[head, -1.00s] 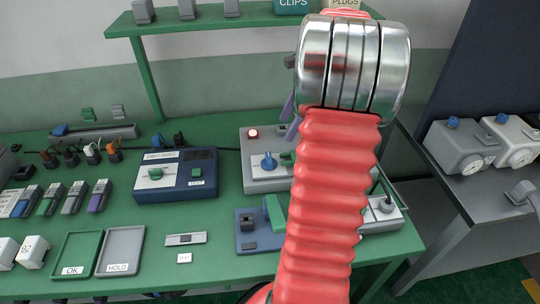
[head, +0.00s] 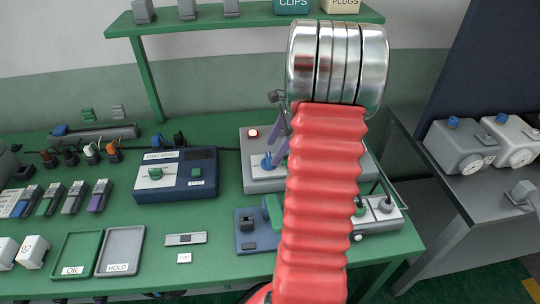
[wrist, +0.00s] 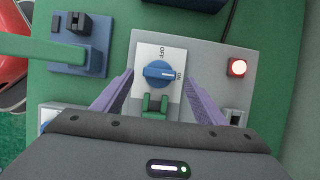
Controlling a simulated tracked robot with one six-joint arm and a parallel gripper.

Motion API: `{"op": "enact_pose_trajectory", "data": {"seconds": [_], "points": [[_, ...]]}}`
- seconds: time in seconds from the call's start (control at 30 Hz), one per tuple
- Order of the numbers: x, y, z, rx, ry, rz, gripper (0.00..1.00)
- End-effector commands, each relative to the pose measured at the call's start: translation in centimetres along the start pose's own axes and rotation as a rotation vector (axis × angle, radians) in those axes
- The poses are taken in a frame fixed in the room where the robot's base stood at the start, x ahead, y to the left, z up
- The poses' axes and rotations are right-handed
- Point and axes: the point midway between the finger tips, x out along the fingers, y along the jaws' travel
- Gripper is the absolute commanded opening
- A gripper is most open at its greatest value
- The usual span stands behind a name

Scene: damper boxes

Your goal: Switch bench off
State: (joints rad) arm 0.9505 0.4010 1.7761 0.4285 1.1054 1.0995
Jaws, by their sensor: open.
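The bench switch is a blue rotary knob (wrist: 158,73) on a white plate marked OFF and ON, set in a grey box (wrist: 213,50). Its white pointer mark faces the ON label.
A green hinged piece (wrist: 153,106) sits beside the plate, between my fingers in the wrist view. A blue box with a green lever (head: 271,212) stands in front of the grey box. A blue tester (head: 176,174) stands to its left.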

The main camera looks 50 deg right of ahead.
Motion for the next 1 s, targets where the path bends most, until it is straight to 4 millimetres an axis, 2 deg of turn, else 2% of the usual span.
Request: {"op": "enact_pose_trajectory", "data": {"seconds": [0.1,0.23,0.63,1.0], "points": [[1.8,0.1,0.0,-0.001,0.0,0.003,0.66],[3.0,0.1,0.0,-0.001,0.0,0.002,0.66],[3.6,0.0,0.0,0.0,0.0,0.0,0.65],[3.6,0.0,0.0,-0.001,0.001,0.0,0.39]]}}
